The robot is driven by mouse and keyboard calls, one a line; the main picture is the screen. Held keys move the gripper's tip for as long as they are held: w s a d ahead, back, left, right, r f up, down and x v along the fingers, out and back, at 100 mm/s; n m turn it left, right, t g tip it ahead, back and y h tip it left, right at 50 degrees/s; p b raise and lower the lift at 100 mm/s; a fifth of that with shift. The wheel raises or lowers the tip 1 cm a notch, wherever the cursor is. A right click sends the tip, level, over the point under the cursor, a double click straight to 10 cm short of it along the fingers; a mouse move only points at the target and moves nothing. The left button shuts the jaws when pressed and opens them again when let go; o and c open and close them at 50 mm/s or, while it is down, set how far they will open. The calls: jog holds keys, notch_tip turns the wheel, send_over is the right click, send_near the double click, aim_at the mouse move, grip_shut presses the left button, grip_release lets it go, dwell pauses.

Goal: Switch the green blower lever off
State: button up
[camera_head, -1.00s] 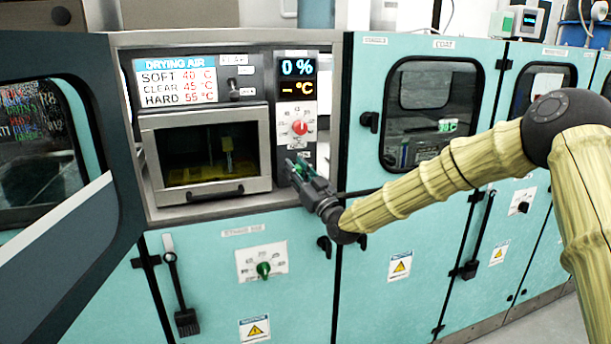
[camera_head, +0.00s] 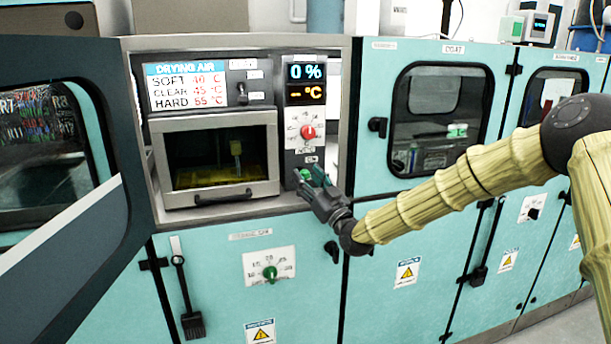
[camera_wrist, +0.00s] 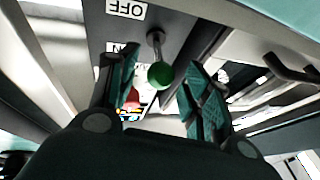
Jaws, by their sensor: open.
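The green blower lever is a short metal stem with a green ball knob (camera_wrist: 160,75). It sits low on the dark control panel, and its ball also shows in the head view (camera_head: 305,174). My gripper (camera_head: 314,179) is at the panel's lower end. In the wrist view my gripper (camera_wrist: 163,84) is open, with one finger on each side of the ball. Gaps show between ball and fingers; contact cannot be made out. An OFF label (camera_wrist: 126,9) appears upside down beside the stem's base, and another label (camera_wrist: 122,47) is partly hidden by a finger.
Above the lever are a red-pointer dial (camera_head: 307,132) and displays (camera_head: 305,82) reading "0 %" and "– °C". A drying chamber (camera_head: 215,158) stands left of the panel. An open cabinet door (camera_head: 105,150) fills the far left. A lower green dial (camera_head: 269,273) is below.

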jog(key=v, duration=1)
jog(key=shift+r, duration=0.1)
jog(key=s+a+r+m+h+p, duration=0.1)
jog(key=a+r+h+p, duration=0.25)
jog(key=h+p, duration=0.35)
jog(key=shift+g+h, duration=0.3)
jog(key=shift+h, duration=0.1)
jog(key=shift+r+p+x, duration=0.1)
jog(key=shift+p+x, duration=0.65)
jog(key=shift+x, duration=1.8)
jog(key=shift+r+p+x, duration=0.15)
jog(key=shift+p+x, duration=0.6)
jog(key=shift+x, duration=1.8)
jog(key=shift+c, duration=0.2)
grip_shut()
